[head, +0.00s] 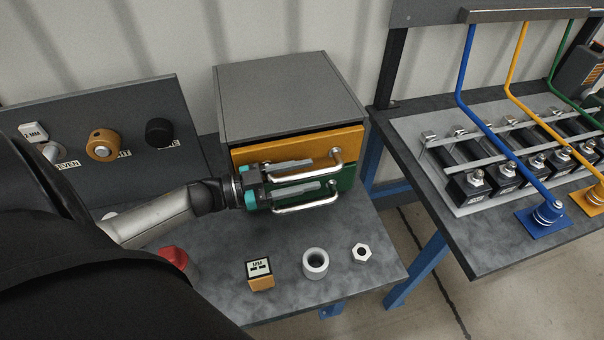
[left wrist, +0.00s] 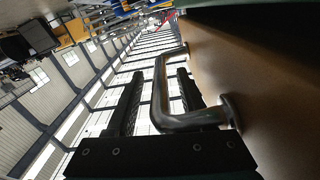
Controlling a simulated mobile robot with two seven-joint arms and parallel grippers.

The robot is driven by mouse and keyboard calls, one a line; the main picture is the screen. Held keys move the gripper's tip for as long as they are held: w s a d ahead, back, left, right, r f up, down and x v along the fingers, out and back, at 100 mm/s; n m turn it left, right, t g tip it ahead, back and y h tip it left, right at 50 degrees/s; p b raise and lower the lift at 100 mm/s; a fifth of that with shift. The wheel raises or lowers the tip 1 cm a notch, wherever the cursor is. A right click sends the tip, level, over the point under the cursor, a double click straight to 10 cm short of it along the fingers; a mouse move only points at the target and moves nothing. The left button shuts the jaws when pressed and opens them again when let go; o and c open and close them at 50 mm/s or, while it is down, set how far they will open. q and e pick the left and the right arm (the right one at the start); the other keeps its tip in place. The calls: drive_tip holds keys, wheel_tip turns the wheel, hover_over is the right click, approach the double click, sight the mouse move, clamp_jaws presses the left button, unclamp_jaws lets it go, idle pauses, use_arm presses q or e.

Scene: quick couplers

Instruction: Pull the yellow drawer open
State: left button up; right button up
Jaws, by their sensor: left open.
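That gripper comes from the left, open, with one finger above the other. In the left wrist view, the handle bar (left wrist: 160,88) lies between the two open fingers of the gripper (left wrist: 159,75). The drawer front (left wrist: 260,90) fills the right side there. I cannot tell whether either finger touches the bar. My right gripper is not in view.
A green drawer (head: 346,180) with its own handle (head: 306,205) is just below. An orange block (head: 260,275), a white ring (head: 315,263) and a nut (head: 361,252) lie in front on the table. A panel with knobs (head: 103,145) stands left; a second bench (head: 480,250) stands right.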

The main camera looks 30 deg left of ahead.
use_arm(q)
clamp_jaws()
idle(0.4)
idle(1.0)
